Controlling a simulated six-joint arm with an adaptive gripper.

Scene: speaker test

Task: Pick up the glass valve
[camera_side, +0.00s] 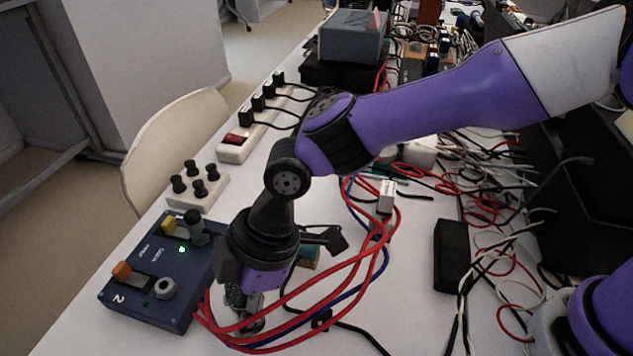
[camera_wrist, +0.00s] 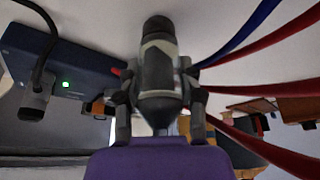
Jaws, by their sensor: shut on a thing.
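The glass valve (camera_wrist: 158,72) is a dark, rounded cylinder with a pale grey band. In the wrist view it sits between the two fingers of my gripper (camera_wrist: 160,98), which are shut on it from both sides. In the side view my gripper (camera_side: 244,297) points down just right of the blue box, and only a grey part of the valve (camera_side: 247,322) shows beneath it. The hand and cables hide the rest, so I cannot tell whether it touches the table.
The blue box (camera_side: 140,309) with switches and a green light is close on the left. Red and blue cables (camera_side: 330,305) loop right beside my gripper. A white block with black knobs (camera_side: 197,188) and a power strip (camera_side: 262,125) stand behind. A black adapter (camera_side: 451,255) lies right.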

